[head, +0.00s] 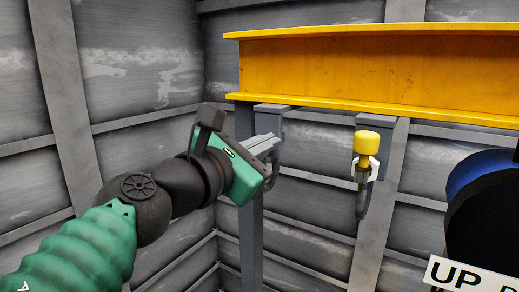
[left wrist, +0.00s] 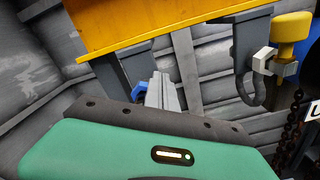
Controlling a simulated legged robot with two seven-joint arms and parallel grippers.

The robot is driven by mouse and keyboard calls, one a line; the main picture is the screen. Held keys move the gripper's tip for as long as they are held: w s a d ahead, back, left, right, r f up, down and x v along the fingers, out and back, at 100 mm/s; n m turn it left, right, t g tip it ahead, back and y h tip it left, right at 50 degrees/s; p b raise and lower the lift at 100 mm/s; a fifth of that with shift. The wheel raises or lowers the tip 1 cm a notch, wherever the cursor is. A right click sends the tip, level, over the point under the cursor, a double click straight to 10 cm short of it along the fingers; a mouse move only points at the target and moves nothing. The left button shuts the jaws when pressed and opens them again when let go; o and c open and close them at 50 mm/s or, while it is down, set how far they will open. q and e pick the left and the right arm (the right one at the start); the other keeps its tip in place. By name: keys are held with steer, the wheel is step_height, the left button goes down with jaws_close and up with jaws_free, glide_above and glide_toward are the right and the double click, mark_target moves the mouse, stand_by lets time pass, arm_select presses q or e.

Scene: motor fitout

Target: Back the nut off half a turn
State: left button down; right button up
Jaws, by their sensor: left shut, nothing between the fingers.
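A pale nut (head: 373,170) sits just below a yellow cylindrical cap (head: 367,143) on a hanging bracket under the yellow beam. In the left wrist view the nut (left wrist: 264,61) and yellow cap (left wrist: 293,30) are at the upper right. My left gripper (head: 268,144) is green with grey fingers, shut and empty, left of the nut and clearly apart from it. Its fingers (left wrist: 161,92) show in the middle of the wrist view. Part of the bracket side is hidden behind the nut and cap. My right gripper is out of view.
A yellow beam (head: 370,70) runs overhead. A dark curved hook (head: 362,203) hangs below the nut, and another bracket (head: 272,113) is close behind my left gripper. A dark and blue body (head: 482,190) with an "UP" label (head: 470,278) fills the right edge.

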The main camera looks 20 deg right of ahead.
arm_select(q)
steer(key=shift+a+f, duration=0.1)
steer(key=shift+a, duration=0.35)
steer(key=shift+f, duration=0.1)
steer(key=shift+w+a+r, duration=0.15)
steer(key=shift+w+r, duration=0.1)
steer(key=shift+r, duration=0.1)
steer(key=shift+w+a+r, duration=0.2)
steer(key=shift+w+a, duration=0.1)
steer(key=shift+w, duration=0.05)
steer(key=shift+w+a+p, duration=0.1)
steer(key=shift+p, duration=0.2)
steer(key=shift+w+a+r, duration=0.1)
steer(key=shift+w+a, duration=0.05)
stand_by(0.4)
steer(key=shift+r, duration=0.1)
